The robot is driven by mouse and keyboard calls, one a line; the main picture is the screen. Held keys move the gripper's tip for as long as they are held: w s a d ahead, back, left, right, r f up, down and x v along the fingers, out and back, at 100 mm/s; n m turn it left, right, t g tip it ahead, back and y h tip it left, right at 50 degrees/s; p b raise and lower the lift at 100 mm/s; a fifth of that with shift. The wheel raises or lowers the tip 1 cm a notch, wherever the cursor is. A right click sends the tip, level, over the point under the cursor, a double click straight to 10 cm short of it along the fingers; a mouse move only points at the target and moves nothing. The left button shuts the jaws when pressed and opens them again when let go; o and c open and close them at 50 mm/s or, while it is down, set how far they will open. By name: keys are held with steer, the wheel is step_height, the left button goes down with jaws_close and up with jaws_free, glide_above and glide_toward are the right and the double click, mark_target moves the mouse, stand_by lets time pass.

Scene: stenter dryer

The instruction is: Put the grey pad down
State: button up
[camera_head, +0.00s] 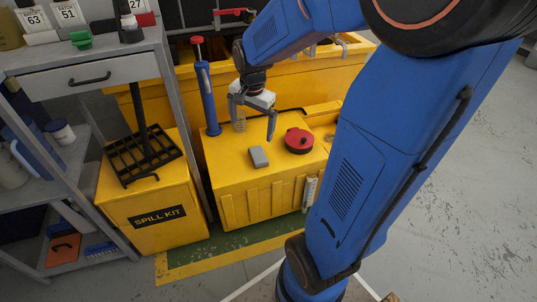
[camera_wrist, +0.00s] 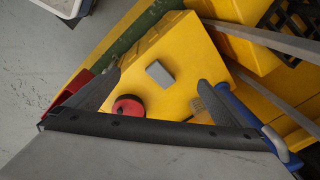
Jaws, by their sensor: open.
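The grey pad (camera_head: 259,157) is a small grey block lying flat on top of a yellow tank (camera_head: 240,178). It also shows in the wrist view (camera_wrist: 160,73), on the yellow top (camera_wrist: 178,98) beyond my fingertips. My gripper (camera_head: 254,121) is open above the tank top, higher than the pad and apart from it. In the wrist view the two fingers (camera_wrist: 155,78) are spread wide, with the pad between their lines and nothing held.
A round red cap (camera_head: 299,140) sits right of the pad. A blue cylinder with a red top (camera_head: 207,95) stands at the tank's left. A yellow spill kit box (camera_head: 150,205) and grey shelf (camera_head: 85,80) are left. Open floor lies right.

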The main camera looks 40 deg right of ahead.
steer(key=s+a+r+n+t, duration=0.1)
steer(key=s+a+r+n, duration=0.1)
steer(key=s+n, duration=0.2)
steer(key=s+a+r+n+t, duration=0.1)
steer(key=s+a+r+n, duration=0.1)
steer(key=s, duration=0.7)
steer(key=s+a+r+n+t, duration=0.1)
steer(key=s+a+r+n, duration=0.2)
steer(key=s+n, duration=0.4)
steer(key=shift+s+a, duration=0.3)
steer(key=shift+a, duration=0.05)
steer(key=shift+r, duration=0.1)
